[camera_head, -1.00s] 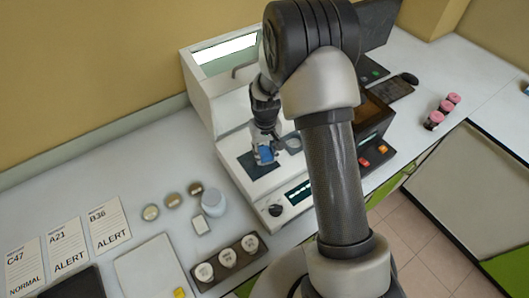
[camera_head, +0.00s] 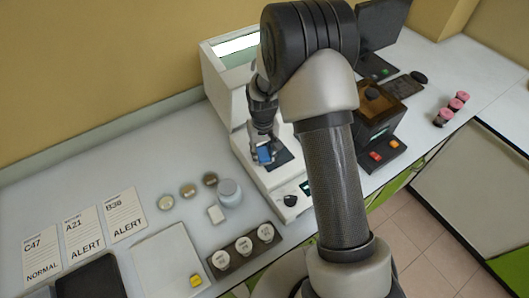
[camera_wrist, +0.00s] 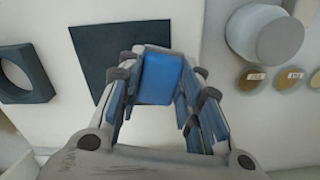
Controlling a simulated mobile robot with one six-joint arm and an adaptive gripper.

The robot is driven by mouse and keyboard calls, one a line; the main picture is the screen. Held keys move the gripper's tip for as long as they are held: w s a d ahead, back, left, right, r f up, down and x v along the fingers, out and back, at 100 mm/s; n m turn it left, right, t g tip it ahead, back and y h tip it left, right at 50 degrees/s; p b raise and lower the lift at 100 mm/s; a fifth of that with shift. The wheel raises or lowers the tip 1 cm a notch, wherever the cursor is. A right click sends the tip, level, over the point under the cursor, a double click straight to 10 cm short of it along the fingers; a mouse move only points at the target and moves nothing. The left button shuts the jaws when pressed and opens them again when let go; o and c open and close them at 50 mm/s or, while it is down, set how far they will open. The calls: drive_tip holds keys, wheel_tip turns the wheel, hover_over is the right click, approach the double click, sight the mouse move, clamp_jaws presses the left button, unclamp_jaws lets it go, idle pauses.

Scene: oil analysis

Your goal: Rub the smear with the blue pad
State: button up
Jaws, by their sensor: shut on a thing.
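My gripper (camera_head: 262,150) is shut on the blue pad (camera_head: 264,153), over the top of the white instrument (camera_head: 265,178). In the wrist view the blue pad (camera_wrist: 160,80) sits between the fingertips of my gripper (camera_wrist: 160,75). The pad overlaps one edge of a dark square plate (camera_wrist: 100,48), which also shows in the head view (camera_head: 284,159). I cannot tell whether the pad touches the surface below. I cannot make out a smear in either view.
A dark square ring (camera_wrist: 42,70) lies beyond the plate. A white-lidded jar (camera_head: 228,190), small discs (camera_head: 188,190) and a rack of white-capped bottles (camera_head: 213,264) stand left of the instrument. A brown-topped device (camera_head: 385,105) and pink-capped bottles (camera_head: 450,107) are at the right.

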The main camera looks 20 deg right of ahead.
wheel_tip(320, 180, up, 4)
drive_tip(key=shift+d+r+p, duration=0.15)
drive_tip(key=shift+r+p, duration=0.1)
drive_tip(key=shift+p, duration=0.8)
drive_tip(key=shift+r+p, duration=1.15)
drive_tip(key=shift+r, duration=0.7)
